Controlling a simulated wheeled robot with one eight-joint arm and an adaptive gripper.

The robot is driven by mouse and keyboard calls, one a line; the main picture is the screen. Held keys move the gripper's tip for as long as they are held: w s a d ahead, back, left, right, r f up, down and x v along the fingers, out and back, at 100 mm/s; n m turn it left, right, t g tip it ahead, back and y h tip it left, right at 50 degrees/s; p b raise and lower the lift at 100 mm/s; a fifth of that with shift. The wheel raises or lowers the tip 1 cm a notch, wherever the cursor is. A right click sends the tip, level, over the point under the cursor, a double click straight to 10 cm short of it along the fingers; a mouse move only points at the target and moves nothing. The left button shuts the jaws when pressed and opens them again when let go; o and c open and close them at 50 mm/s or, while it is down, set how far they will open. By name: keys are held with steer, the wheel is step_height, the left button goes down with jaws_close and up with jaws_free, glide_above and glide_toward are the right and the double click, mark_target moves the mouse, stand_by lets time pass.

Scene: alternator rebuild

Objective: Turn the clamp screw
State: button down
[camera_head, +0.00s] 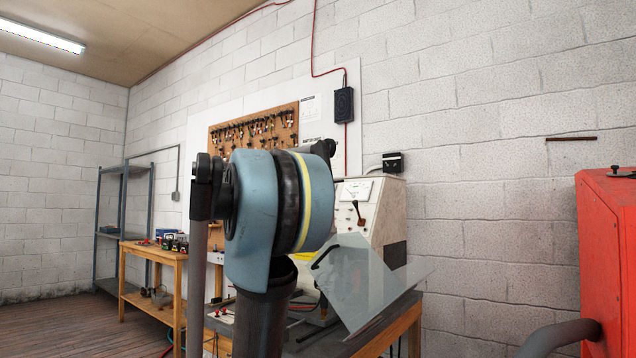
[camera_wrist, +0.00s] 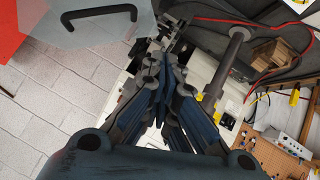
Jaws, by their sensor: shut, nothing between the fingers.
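My gripper (camera_wrist: 166,62) fills the middle of the wrist view. Its dark fingers come together at the tips, with nothing seen held between them. Just beyond the tips is dark metal hardware (camera_wrist: 178,28) on the bench, possibly the clamp; its screw cannot be picked out clearly. A grey round bar (camera_wrist: 228,62) with a wider end stands right of the fingers, apart from them. In the head view my blue arm hides the gripper and most of the work area.
A clear guard (camera_head: 365,290) with a black handle (camera_wrist: 98,12) stands beside the work area. A white test machine with a gauge (camera_head: 356,190) is behind. A red cabinet (camera_head: 608,250) is at right. A wooden bench (camera_head: 150,252) and pegboard (camera_head: 255,128) are farther back.

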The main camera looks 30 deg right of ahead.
steer(key=w+d+r+m+h, duration=0.2)
steer(key=w+d+r, duration=0.1)
steer(key=r, duration=0.5)
steer(key=w+d+r+m+h, duration=0.2)
steer(key=w+d+r, duration=0.15)
steer(key=r, duration=0.45)
steer(key=w+d+r+m+h, duration=0.2)
steer(key=w+d+r, duration=0.15)
steer(key=r, duration=0.45)
steer(key=d+f, duration=0.3)
steer(key=d, duration=1)
steer(key=shift+w+g, duration=0.3)
steer(key=shift+g, duration=0.1)
